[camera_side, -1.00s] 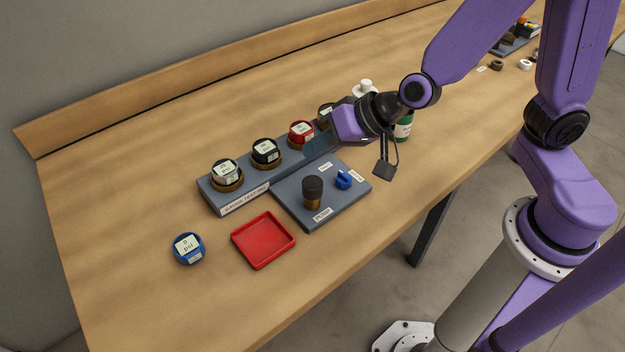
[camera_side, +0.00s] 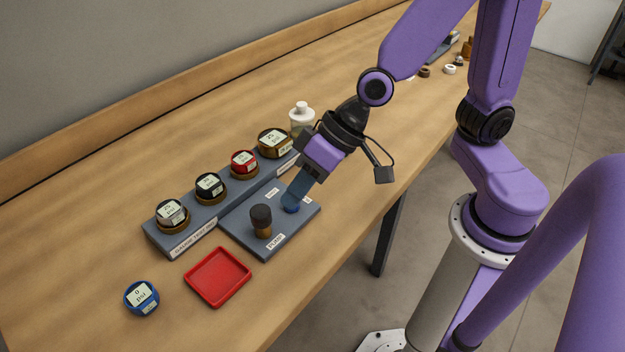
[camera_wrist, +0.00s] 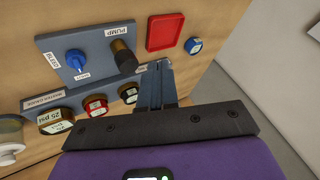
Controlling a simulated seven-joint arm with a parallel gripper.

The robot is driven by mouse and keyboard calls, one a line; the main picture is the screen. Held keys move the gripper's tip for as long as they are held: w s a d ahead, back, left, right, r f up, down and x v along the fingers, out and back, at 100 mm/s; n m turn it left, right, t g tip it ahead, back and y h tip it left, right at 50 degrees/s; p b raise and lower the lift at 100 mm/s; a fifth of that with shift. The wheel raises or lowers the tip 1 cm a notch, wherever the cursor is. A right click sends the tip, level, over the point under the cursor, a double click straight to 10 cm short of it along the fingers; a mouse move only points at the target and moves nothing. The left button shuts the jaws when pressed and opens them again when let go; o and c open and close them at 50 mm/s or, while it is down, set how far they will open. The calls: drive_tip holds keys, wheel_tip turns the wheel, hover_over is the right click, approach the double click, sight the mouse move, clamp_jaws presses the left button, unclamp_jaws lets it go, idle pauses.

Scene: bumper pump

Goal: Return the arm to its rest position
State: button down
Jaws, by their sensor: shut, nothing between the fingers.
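My gripper (camera_side: 292,200) is shut and empty, its fingers angled down. In the side view the fingertips overlap the blue knob (camera_side: 291,209) on the grey pump board (camera_side: 283,236); they hide part of it. In the wrist view the closed fingers (camera_wrist: 155,66) appear well to the right of the knob (camera_wrist: 75,59), beside the board's edge, so they look raised above the board, not gripping it. The dark-capped pump (camera_side: 261,218) stands upright on the board; it also shows in the wrist view (camera_wrist: 124,56).
A grey rail (camera_side: 195,230) behind the board carries several gauges, including a red one (camera_side: 243,163). A white bottle (camera_side: 302,118) stands at its far end. An empty red tray (camera_side: 218,277) and a loose blue gauge (camera_side: 141,297) lie at the front. The table behind the rail is clear.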

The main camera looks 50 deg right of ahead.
drive_tip(key=s+d+r+n+g+h, duration=0.1)
drive_tip(key=s+d+n+h, duration=0.2)
drive_tip(key=d, duration=0.5)
drive_tip(key=s+d+r+n+g+h, duration=0.1)
drive_tip(key=s+d+n+g+h, duration=0.1)
drive_tip(key=s+d+n, duration=0.4)
drive_tip(key=s+d, duration=0.2)
drive_tip(key=shift+s+h, duration=0.3)
drive_tip(key=shift+h, duration=0.1)
drive_tip(key=shift+a, duration=0.15)
idle(2.3)
drive_tip(key=w+a+m+y, duration=0.3)
drive_tip(key=a, duration=0.4)
drive_tip(key=w+a+m+y, duration=0.2)
drive_tip(key=w+a+y, duration=0.1)
drive_tip(key=a, duration=0.4)
drive_tip(key=w+a+m+t+h, duration=0.1)
drive_tip(key=w+m+t, duration=0.5)
drive_tip(key=w, duration=0.8)
drive_tip(key=m, duration=0.3)
drive_tip(key=shift+a+r+t, duration=0.4)
